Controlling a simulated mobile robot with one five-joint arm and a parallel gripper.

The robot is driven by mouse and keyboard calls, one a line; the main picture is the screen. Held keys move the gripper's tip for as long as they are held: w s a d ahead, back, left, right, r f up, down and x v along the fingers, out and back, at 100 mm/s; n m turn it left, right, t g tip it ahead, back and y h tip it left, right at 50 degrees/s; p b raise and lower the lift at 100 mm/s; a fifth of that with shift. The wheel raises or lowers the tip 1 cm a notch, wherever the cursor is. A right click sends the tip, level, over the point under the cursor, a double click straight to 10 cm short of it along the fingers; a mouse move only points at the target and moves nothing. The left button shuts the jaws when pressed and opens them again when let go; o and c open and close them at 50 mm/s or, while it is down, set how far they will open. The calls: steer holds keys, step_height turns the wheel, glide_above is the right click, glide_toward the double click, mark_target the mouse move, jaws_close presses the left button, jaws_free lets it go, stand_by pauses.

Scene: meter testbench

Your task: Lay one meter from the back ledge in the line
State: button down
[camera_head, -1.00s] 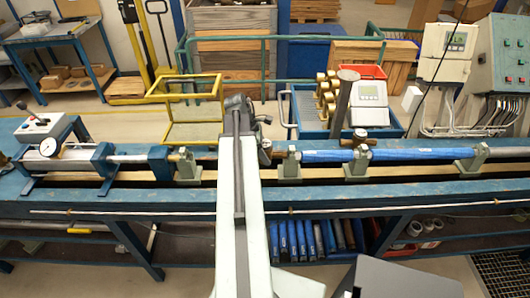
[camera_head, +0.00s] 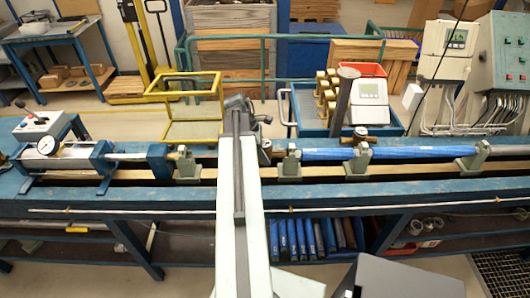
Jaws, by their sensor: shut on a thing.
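My arm (camera_head: 240,180) reaches up the middle of the picture and across the line; its far end is above the bench. My gripper is hidden behind the arm. A small brown and grey piece (camera_head: 265,150) shows just right of the arm at line height; I cannot tell whether it is part of a meter. The line has a left holder (camera_head: 187,168) and a right holder (camera_head: 289,167), with my arm across the space between them. Several brass meters (camera_head: 326,95) stand in the blue tray behind the bench. Another brass fitting (camera_head: 361,136) sits on the line at right.
A blue pipe (camera_head: 410,154) runs along the line at right, past a post (camera_head: 343,100). A clamp unit with a dial gauge (camera_head: 48,146) is at left. A yellow frame (camera_head: 190,110) stands behind the line. The bench's front rail (camera_head: 130,200) is clear left of my arm.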

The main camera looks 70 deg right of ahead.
mark_target(271, 143)
steer(key=shift+f, duration=0.2)
steer(key=shift+c, duration=2.1)
jaws_free()
steer(key=shift+r, duration=0.1)
step_height(271, 143, up, 11)
steer(key=p, duration=1)
steer(key=shift+s+f, duration=0.1)
steer(key=shift+f, duration=0.2)
